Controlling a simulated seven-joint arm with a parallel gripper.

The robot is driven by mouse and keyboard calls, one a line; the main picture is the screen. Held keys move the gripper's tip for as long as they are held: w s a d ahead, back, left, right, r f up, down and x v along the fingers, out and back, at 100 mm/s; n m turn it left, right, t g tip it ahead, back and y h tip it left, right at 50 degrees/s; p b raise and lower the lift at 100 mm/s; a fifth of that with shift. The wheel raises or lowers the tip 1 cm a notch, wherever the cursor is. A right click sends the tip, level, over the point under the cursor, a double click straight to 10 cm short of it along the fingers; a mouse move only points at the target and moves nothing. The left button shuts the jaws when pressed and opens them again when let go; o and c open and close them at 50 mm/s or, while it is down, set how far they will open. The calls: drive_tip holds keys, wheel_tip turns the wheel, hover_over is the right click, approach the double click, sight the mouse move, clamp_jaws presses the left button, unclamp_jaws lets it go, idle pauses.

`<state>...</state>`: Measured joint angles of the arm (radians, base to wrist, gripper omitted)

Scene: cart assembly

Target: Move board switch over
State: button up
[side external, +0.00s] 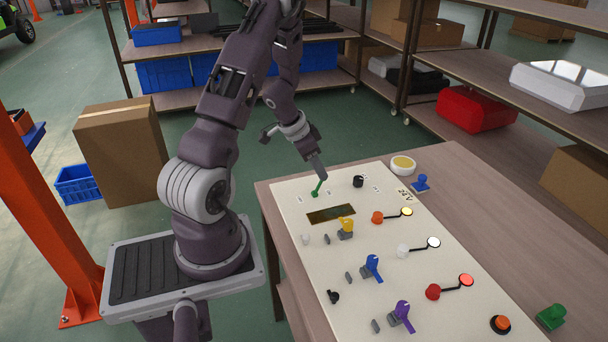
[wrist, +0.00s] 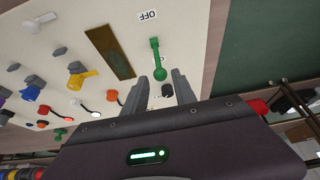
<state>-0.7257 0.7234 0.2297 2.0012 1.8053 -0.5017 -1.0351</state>
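The cream board (side external: 290,190) lies on the wooden table. The switch is likely the green lever (side external: 317,188) near the board's far left end, and it also shows in the wrist view (wrist: 157,59). A white label reading OFF (wrist: 148,15) is beyond it in the wrist view. My gripper (side external: 319,175) is right at the green lever in the side view. In the wrist view my gripper (wrist: 160,76) is open, its two fingers apart, with the lever's near end between or just ahead of the tips. Contact cannot be told.
A black knob (side external: 358,181) sits close to the right of the lever. A dark display panel (side external: 331,214) lies nearer the camera. Yellow (side external: 346,227), blue (side external: 372,267) and purple (side external: 402,314) switches stand along the board. A round yellow-topped part (side external: 402,164) is on the table.

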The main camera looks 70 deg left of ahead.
drive_tip(key=x, duration=0.2)
drive_tip(key=shift+w+f, duration=0.15)
drive_tip(key=shift+f, duration=0.2)
drive_tip(key=shift+r, duration=0.1)
clamp_jaws()
drive_tip(key=shift+s+r, duration=0.25)
drive_tip(key=shift+s, duration=1.6)
